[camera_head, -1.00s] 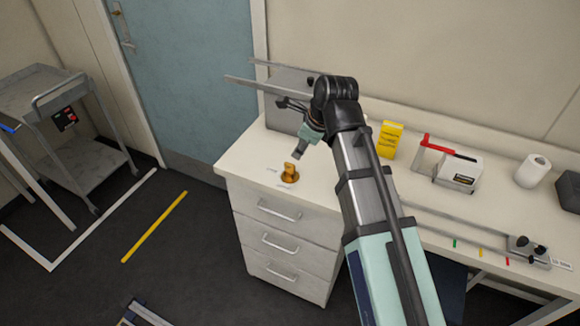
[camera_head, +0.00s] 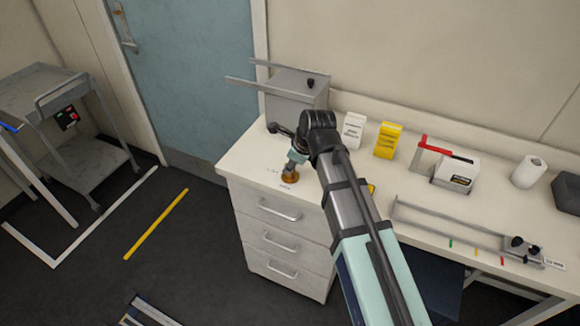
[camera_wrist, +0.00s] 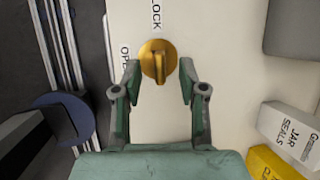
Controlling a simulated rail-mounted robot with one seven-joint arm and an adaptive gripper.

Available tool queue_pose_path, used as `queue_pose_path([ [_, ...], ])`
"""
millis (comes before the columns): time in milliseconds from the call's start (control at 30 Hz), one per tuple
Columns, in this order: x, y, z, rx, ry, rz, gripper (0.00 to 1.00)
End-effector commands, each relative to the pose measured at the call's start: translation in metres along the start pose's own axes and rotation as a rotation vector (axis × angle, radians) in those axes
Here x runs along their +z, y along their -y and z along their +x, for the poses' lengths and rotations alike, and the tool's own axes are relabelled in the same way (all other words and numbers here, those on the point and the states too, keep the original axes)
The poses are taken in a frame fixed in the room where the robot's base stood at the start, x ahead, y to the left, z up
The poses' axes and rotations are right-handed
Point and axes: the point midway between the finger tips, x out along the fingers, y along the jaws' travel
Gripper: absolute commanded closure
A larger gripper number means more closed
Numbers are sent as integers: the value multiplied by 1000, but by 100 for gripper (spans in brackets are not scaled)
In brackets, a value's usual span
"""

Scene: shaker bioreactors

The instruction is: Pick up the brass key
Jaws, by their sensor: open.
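The brass key (camera_head: 289,177) sits upright on a round brass base at the left end of the white counter. In the wrist view the brass key (camera_wrist: 158,64) shows from above, its flat bow standing out of the disc. My gripper (camera_head: 291,170) is directly over it in the head view and partly hides it. In the wrist view my gripper (camera_wrist: 159,82) is open, with one finger on each side of the key. I see a gap between each finger and the bow. Labels on the counter beside it read "LOCK" and a partly hidden "OPE".
A grey metal box (camera_head: 297,92) stands behind the key. A white jar seals box (camera_head: 353,131) and a yellow box (camera_head: 388,140) stand to the right. The counter's left edge is close to the key.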

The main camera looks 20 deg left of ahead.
Motion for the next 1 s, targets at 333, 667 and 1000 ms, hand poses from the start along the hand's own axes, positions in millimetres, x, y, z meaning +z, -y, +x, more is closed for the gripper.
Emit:
queue_pose_path([
  [333, 0, 0, 23, 0, 0, 0, 58],
  [667, 0, 0, 23, -1, 0, 0, 100],
  [1000, 0, 0, 23, 0, 0, 0, 100],
])
